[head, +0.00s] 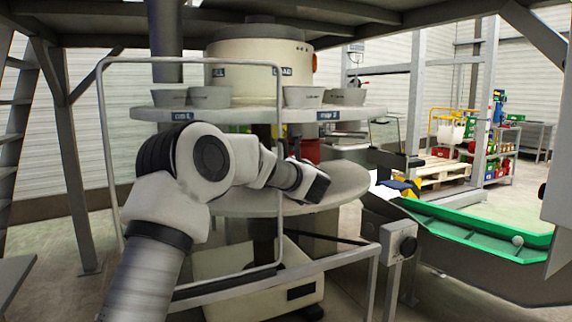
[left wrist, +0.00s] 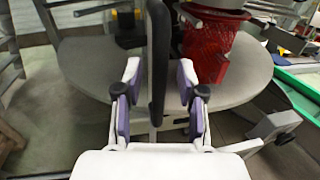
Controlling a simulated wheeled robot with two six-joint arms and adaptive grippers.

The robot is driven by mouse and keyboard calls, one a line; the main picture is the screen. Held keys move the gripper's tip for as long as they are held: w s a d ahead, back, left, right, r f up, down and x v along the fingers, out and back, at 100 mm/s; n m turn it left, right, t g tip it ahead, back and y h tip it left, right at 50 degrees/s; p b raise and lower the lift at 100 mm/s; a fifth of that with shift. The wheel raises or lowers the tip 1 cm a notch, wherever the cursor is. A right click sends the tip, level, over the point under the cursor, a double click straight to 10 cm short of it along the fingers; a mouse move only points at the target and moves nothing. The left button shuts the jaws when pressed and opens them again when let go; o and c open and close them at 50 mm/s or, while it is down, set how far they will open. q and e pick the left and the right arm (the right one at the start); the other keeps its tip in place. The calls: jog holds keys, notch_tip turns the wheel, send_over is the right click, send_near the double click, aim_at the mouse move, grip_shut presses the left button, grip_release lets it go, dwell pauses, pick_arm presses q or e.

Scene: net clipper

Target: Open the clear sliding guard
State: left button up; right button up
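The clear sliding guard (head: 190,60) is a see-through panel in a thin grey rounded frame, standing upright in front of the round machine in the head view. My left arm crosses in front of it, with the left gripper (head: 312,188) at its right side; the fingertips are hard to make out there. In the left wrist view, my left gripper (left wrist: 159,72) is open, its two fingers on either side of a dark upright bar (left wrist: 158,45). Gaps show between the bar and both fingers. The bar looks like the guard's handle or edge. My right gripper is not in view.
The machine has a round grey lower table (head: 345,185) and an upper disc carrying several grey cups (head: 302,96). A red mesh part (left wrist: 207,48) stands behind the bar. A green chute (head: 470,228) and a post with a knob (head: 398,245) are at the right.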

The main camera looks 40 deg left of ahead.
pick_arm(q)
jog(key=shift+d, duration=0.1)
jog(key=v, duration=1.2)
jog(key=shift+f, duration=0.1)
